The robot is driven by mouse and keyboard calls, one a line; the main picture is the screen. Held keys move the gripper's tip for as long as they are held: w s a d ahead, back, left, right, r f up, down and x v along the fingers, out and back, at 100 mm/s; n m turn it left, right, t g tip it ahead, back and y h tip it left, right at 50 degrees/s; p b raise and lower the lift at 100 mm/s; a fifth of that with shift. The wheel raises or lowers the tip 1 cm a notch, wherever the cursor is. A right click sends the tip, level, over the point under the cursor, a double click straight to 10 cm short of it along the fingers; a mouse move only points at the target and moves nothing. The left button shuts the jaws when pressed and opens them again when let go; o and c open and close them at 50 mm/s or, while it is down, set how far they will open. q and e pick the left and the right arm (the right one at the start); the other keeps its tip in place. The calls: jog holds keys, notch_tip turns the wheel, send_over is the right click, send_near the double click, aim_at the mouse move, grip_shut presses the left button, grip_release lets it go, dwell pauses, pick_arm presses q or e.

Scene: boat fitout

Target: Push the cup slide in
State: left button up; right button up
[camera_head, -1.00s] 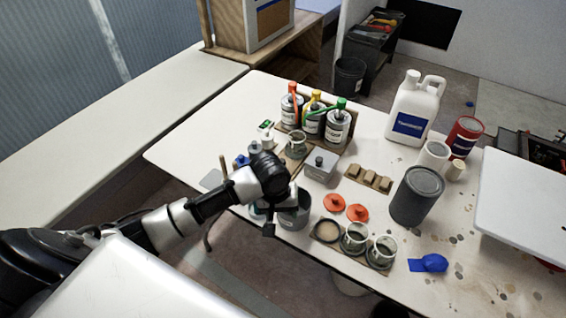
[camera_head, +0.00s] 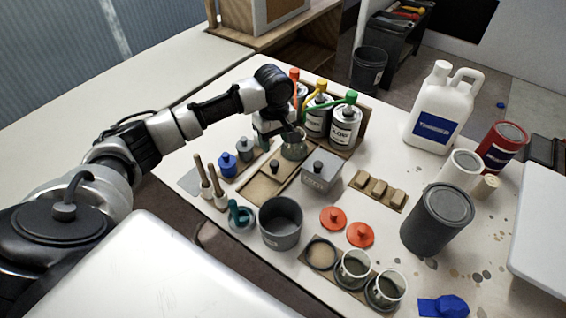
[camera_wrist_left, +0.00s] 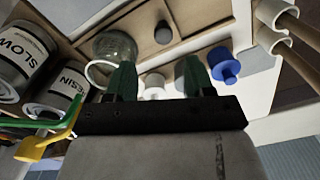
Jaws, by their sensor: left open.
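The cup slide (camera_head: 267,188) is a flat wooden tray with a dark round knob (camera_head: 274,166), on the table left of a grey lidded box. A clear glass cup (camera_head: 293,149) stands at its far end, below the dispenser bottles. My left gripper (camera_head: 290,133) is at the cup, partly hiding it; I cannot tell if they touch. In the left wrist view its two dark fingers (camera_wrist_left: 157,80) are apart, with the glass cup (camera_wrist_left: 112,47) by the left finger and the slide's knob (camera_wrist_left: 163,33) beyond. My right gripper is not in view.
Resin and hardener bottles (camera_head: 345,127) with coloured pumps stand behind the cup. The grey box (camera_head: 321,172) is right of the slide.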

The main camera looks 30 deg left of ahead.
aim_at(275, 163)
pick_arm(q)
jog(key=f, duration=0.2)
jog(key=s+f, duration=0.1)
jog(key=f, duration=0.2)
jog(key=shift+f, duration=0.1)
jog(key=f, duration=0.4)
jog(key=shift+w, duration=0.2)
jog(key=shift+f, duration=0.55)
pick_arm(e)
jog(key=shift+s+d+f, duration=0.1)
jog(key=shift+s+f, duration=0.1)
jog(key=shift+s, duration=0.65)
